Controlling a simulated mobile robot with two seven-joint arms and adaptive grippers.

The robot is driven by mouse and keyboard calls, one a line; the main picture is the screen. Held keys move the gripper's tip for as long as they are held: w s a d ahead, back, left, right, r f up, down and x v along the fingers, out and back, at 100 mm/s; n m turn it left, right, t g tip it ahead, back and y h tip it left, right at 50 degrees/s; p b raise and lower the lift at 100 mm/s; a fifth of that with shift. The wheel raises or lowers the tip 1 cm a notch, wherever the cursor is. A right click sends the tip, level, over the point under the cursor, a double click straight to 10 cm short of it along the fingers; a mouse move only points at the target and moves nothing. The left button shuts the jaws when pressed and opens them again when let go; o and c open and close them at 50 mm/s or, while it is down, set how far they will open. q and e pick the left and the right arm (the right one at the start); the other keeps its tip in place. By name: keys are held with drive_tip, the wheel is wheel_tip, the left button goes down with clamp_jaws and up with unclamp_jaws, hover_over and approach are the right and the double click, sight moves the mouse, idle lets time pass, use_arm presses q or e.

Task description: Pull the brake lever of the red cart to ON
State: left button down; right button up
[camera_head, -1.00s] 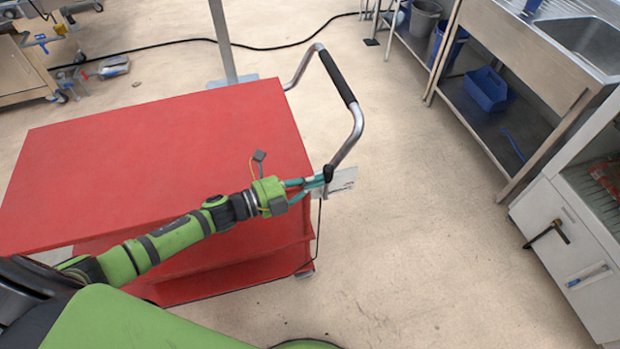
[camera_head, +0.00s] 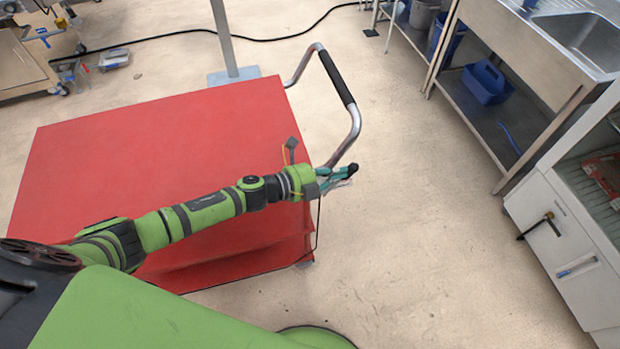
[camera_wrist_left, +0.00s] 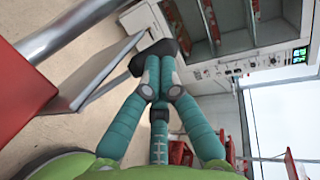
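The red cart (camera_head: 170,130) stands in front of me, with a bent grey push handle (camera_head: 353,125) on its right side. My left gripper (camera_head: 340,175), with teal fingers, is beside the lower end of the handle. Its fingers are drawn together around a black piece, which looks like the grip of the brake lever (camera_head: 352,168). The black piece also shows at the fingertips in the left wrist view (camera_wrist_left: 155,55). A pale plate (camera_wrist_left: 100,70) lies left of the fingers there. The ON marking cannot be read. My right gripper is not in view.
A sink bench (camera_head: 540,50) with a blue caddy (camera_head: 487,83) on its lower shelf stands at the upper right. A white cabinet (camera_head: 560,235) stands at the right. A grey post (camera_head: 224,40) rises behind the cart. The floor right of the cart is clear.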

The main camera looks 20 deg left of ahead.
sight(352, 174)
use_arm(q)
drive_tip(key=shift+b+x, duration=0.3)
drive_tip(key=shift+x, duration=0.6)
drive_tip(key=shift+w+d+f, duration=0.25)
drive_tip(key=shift+d+f, duration=0.15)
drive_tip(key=shift+d, duration=0.2)
drive_tip(key=shift+w+d+f+p, duration=0.35)
drive_tip(key=shift+d+p, duration=0.15)
drive_tip(key=shift+p, duration=0.05)
drive_tip(key=shift+w+d+f+y+p, duration=0.15)
drive_tip(key=shift+d+y+p, duration=0.05)
drive_tip(key=shift+y+p, duration=0.2)
drive_tip(key=shift+w+f+g, duration=0.1)
drive_tip(key=shift+f+g, duration=0.25)
drive_tip(key=shift+g, duration=0.05)
drive_tip(key=shift+d, duration=0.1)
